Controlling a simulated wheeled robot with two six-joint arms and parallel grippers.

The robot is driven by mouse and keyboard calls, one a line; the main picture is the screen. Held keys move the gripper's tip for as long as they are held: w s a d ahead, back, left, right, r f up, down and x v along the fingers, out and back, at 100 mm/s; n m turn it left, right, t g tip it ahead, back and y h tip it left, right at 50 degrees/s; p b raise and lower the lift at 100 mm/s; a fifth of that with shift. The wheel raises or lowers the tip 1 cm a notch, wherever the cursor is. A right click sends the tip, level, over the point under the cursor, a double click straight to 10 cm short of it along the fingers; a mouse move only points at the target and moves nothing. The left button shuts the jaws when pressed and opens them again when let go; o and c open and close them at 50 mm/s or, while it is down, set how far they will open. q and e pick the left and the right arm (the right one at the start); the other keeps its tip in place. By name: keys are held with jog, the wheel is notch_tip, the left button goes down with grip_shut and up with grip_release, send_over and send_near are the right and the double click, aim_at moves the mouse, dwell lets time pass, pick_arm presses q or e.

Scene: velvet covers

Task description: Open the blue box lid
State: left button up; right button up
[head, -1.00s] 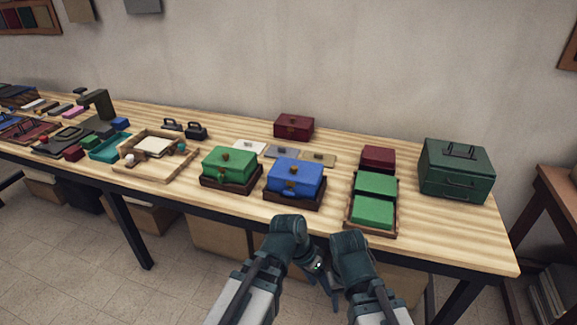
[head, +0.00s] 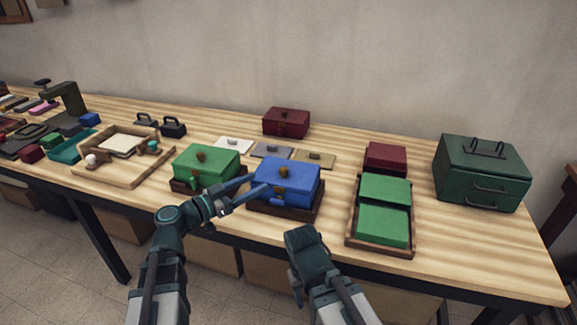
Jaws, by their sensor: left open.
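The blue box (head: 288,182) sits in a dark wooden base near the front edge of the table, with its lid down. A small brass-coloured knob (head: 284,170) is on the lid. My left gripper (head: 252,192) is open, its fingers pointing right, close to the left front of the blue box. I cannot tell whether a finger touches the box. My right arm (head: 308,258) is in front of the table edge, below and right of the blue box; its gripper fingers are hidden.
A green box (head: 208,163) stands just left of the blue box, behind my left gripper. A tray of green blocks (head: 383,212) lies to the right. A dark red box (head: 286,122) and flat swatches (head: 272,151) are behind. A large green case (head: 482,170) stands far right.

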aim_at(287, 168)
pick_arm(q)
jog(key=x, duration=1.3)
jog(key=shift+w+d, duration=0.2)
jog(key=shift+d, duration=0.1)
jog(key=shift+c, duration=0.2)
grip_shut()
dwell(0.7)
